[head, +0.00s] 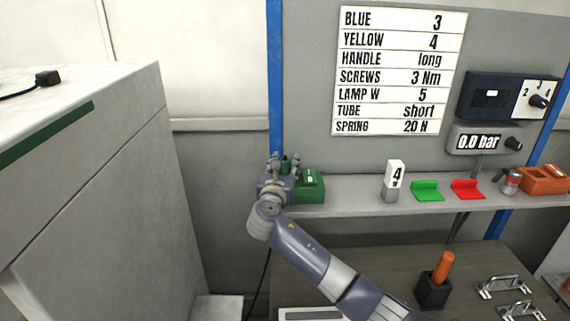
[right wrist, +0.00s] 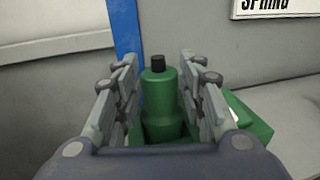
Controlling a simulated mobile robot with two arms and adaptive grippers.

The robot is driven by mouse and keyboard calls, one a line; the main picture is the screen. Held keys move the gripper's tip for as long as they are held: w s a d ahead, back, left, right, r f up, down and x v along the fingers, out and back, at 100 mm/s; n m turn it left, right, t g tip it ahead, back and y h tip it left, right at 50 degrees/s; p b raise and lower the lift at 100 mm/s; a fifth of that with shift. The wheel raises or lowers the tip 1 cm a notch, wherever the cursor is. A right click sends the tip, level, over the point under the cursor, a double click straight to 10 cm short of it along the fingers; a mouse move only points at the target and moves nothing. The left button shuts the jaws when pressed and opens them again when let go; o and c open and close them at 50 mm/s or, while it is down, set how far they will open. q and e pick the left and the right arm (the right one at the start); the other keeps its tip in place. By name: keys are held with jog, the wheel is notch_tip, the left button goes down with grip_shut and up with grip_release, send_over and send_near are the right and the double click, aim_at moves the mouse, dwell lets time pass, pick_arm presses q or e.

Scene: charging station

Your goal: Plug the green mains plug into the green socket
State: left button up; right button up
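The green socket (head: 309,187) is a green box at the left end of the grey shelf. In the right wrist view its green body (right wrist: 250,118) shows behind the right finger. The green plug (right wrist: 160,103), a rounded green body with a black tip, stands upright between the fingers of my right gripper (right wrist: 160,88). In the head view my right gripper (head: 283,163) is at the socket's left side, its fingers spread on both sides of the plug with narrow gaps. The plug's lower end is hidden, so I cannot tell whether it sits in the socket. My left gripper is not in view.
On the shelf (head: 350,190) stand a white number block (head: 395,175), a green holder (head: 427,191), a red holder (head: 467,189) and an orange box (head: 545,179). A blue post (head: 275,80) rises behind the gripper. A black plug (head: 47,78) lies on the left counter.

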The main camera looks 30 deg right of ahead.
dwell(0.3)
jog(key=v, duration=1.2)
dwell(0.3)
